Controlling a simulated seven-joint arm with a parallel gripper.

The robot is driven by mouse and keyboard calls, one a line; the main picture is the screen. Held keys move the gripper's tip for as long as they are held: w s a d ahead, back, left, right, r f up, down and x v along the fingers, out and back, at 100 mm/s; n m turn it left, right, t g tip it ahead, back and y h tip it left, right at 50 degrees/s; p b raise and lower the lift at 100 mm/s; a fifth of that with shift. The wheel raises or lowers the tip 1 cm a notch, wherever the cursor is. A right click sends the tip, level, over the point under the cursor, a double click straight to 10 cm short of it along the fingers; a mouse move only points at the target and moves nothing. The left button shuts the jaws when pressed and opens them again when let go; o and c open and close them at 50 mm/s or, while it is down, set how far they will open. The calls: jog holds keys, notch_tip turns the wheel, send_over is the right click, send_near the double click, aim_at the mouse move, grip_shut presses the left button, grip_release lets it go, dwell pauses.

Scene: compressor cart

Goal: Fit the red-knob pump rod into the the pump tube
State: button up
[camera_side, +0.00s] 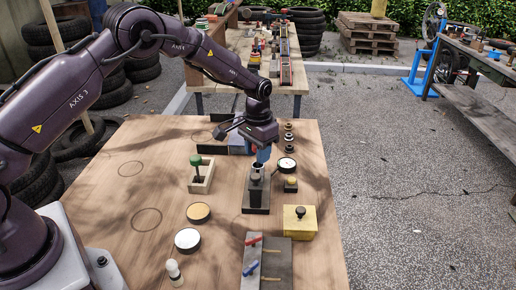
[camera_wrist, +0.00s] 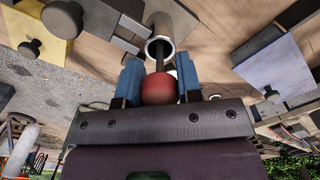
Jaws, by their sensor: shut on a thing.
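My gripper (camera_side: 263,154) points down above the pump tube (camera_side: 257,184) in the side view. Its blue fingers (camera_wrist: 159,84) are closed on the red knob (camera_wrist: 158,90) of the pump rod. The dark rod (camera_wrist: 159,62) runs from the knob toward the tube's open mouth in the wrist view. Its far end overlaps the mouth of the grey metal tube (camera_wrist: 170,22); I cannot tell how far inside it is. The tube stands upright on a dark base (camera_side: 256,208). In the side view the fingers hide the red knob.
A green-knobbed piece (camera_side: 196,160) stands in a pale holder to the left. A yellow block (camera_side: 300,224) with a black knob is at front right. A lever panel (camera_side: 280,265) lies in front. A round gauge (camera_side: 286,164) is close on the right. The table's left side is mostly clear.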

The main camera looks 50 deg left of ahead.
jog(key=shift+f, duration=0.75)
jog(key=o, duration=1)
jog(key=shift+r, duration=5.55)
